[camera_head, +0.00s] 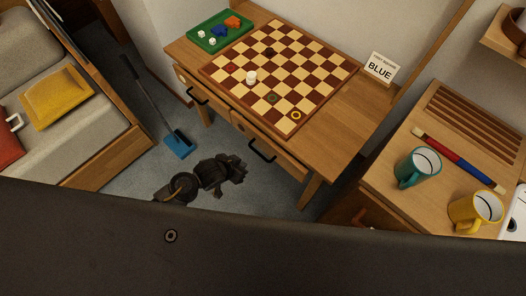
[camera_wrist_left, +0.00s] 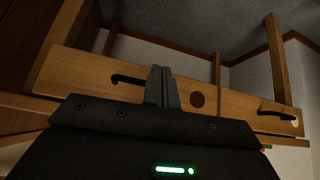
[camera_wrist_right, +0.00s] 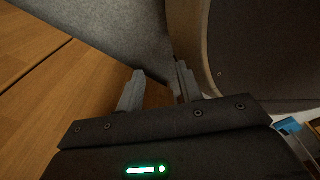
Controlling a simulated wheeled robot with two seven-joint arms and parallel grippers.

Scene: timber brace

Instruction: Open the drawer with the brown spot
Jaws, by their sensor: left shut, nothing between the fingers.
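The wooden table's drawer front carries two black bar handles, a left one (camera_head: 197,96) and a right one (camera_head: 262,151). In the left wrist view, a dark brown round spot (camera_wrist_left: 197,99) sits between the handles, beside the handle at left (camera_wrist_left: 128,80). A pale spot (camera_wrist_left: 295,122) sits by the other handle (camera_wrist_left: 278,110). My left gripper (camera_head: 240,168) is shut and empty, in front of the drawers and apart from the right handle. My right gripper (camera_wrist_right: 160,82) is open and empty, outside the head view.
A chessboard (camera_head: 282,72) and green tray (camera_head: 218,42) rest on the table. A sign (camera_head: 381,67) reads BLUE. A cabinet at right bears a teal mug (camera_head: 418,167) and yellow mug (camera_head: 474,211). A blue dustpan (camera_head: 179,145) stands on the floor. Wood lies near my right gripper.

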